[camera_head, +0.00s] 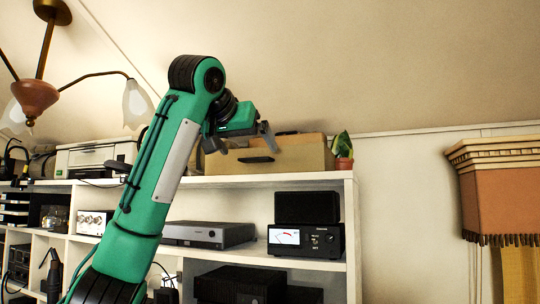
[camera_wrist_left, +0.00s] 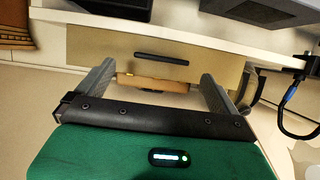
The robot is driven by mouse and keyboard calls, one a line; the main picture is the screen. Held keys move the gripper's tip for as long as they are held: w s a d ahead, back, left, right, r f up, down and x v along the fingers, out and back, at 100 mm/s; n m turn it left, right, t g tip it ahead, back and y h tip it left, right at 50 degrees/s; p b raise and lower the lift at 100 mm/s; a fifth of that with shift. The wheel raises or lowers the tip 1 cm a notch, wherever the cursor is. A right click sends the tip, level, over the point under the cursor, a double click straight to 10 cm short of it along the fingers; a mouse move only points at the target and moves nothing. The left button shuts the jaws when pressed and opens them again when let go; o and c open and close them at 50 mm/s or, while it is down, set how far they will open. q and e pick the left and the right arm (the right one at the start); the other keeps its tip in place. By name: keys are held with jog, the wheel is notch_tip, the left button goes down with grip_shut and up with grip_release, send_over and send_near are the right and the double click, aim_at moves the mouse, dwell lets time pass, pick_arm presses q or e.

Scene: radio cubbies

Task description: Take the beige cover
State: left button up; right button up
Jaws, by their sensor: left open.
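The beige cover (camera_head: 300,158) looks like a box-shaped piece with a dark handle (camera_head: 257,159) on its front. It sits on the top board of the white shelf. My left gripper (camera_head: 240,141) is open and empty, up at the cover's top left, and hides part of it. In the left wrist view the cover (camera_wrist_left: 215,58) appears upside down, with its handle (camera_wrist_left: 161,58) between the two spread fingers (camera_wrist_left: 157,76). I cannot tell whether a finger touches it. My right gripper is not in view.
A small potted plant (camera_head: 343,150) stands right beside the cover. A white device (camera_head: 88,158) is at the left on the same white shelf (camera_head: 300,180). Below are a silver unit (camera_head: 208,233) and a black meter box (camera_head: 306,240). A lamp (camera_head: 36,97) hangs upper left.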

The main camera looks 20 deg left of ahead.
aim_at(252, 155)
pick_arm(q)
jog(key=p+x, duration=0.1)
jog(key=x, duration=0.1)
jog(key=p+x, duration=0.2)
jog(key=shift+w+a+f, duration=0.1)
jog(key=shift+w+a, duration=0.15)
jog(key=shift+w, duration=0.1)
jog(key=shift+s+d, duration=0.1)
jog(key=shift+c, duration=0.9)
jog(key=c, duration=1)
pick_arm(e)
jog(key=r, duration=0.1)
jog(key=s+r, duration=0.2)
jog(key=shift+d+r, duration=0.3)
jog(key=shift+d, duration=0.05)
